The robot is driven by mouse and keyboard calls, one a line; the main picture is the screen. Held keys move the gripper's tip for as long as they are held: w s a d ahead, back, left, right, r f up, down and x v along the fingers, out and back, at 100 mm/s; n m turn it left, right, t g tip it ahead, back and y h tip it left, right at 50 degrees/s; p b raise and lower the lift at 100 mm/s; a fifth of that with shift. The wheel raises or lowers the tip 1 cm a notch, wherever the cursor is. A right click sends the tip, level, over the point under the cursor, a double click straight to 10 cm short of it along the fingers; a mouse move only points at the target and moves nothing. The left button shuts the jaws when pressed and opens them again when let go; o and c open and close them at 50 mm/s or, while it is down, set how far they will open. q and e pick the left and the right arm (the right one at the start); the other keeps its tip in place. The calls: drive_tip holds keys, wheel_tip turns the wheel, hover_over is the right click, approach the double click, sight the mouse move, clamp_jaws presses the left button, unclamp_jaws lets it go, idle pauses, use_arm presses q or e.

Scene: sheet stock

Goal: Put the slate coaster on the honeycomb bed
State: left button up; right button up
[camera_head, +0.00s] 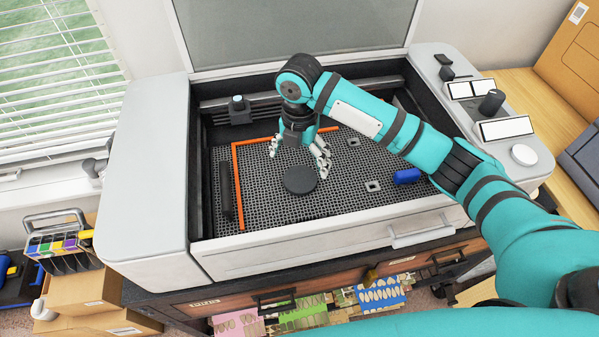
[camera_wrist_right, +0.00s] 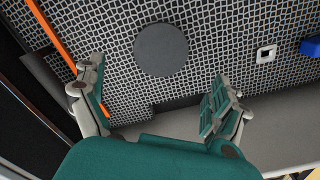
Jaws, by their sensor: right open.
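The slate coaster (camera_head: 300,181) is a dark round disc lying flat on the honeycomb bed (camera_head: 270,213) inside the open machine. It also shows in the right wrist view (camera_wrist_right: 161,50), whole, with bare mesh around it. My right gripper (camera_head: 299,163) is open and empty, fingers pointing down over the bed just behind the coaster in the head view. In the right wrist view the spread fingers (camera_wrist_right: 151,84) stand to either side, apart from the coaster. My left gripper is not in view.
An orange L-shaped guide (camera_head: 236,185) edges the bed's left and back. A blue object (camera_head: 406,176) and small square metal pieces (camera_head: 372,186) lie to the right. A dark bar (camera_head: 225,190) lies at left. The front wall (camera_head: 330,235) is raised; the front mesh is clear.

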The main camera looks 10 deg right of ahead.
drive_tip(key=shift+r+b, duration=0.3)
drive_tip(key=shift+r, duration=2.25)
